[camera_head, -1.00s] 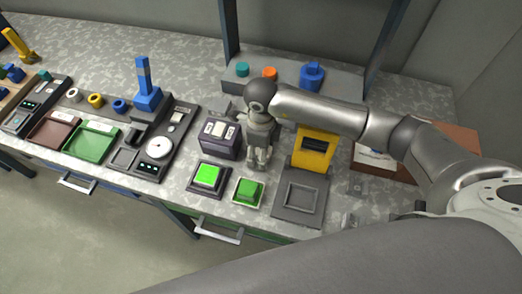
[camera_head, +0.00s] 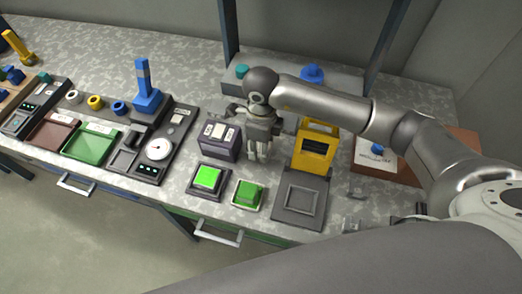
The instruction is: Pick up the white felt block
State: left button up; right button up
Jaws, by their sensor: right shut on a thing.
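My right gripper (camera_head: 258,156) points down over the worktop, between the dark purple box and the yellow device. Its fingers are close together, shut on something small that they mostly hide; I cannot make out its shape. I cannot clearly identify the white felt block. Several small pale pieces (camera_head: 218,132) show on top of the dark purple box (camera_head: 222,150), beside the gripper; I cannot tell whether they are felt. My left gripper is not in view.
The yellow device (camera_head: 315,133) stands right of the gripper, with a grey framed plate (camera_head: 300,197) before it. Two bright green pads (camera_head: 207,177) (camera_head: 249,193) lie in front. A gauge panel (camera_head: 163,158) stands left.

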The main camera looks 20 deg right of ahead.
jog(key=s+a+r+b, duration=0.1)
jog(key=s+a+r, duration=0.1)
jog(key=s+r, duration=0.3)
jog(key=s+a+r+b, duration=0.1)
jog(key=s+a+r, duration=0.1)
jog(key=s+r, duration=0.3)
jog(key=s, duration=0.3)
jog(key=shift+s+a, duration=0.15)
jog(key=shift+a, duration=0.2)
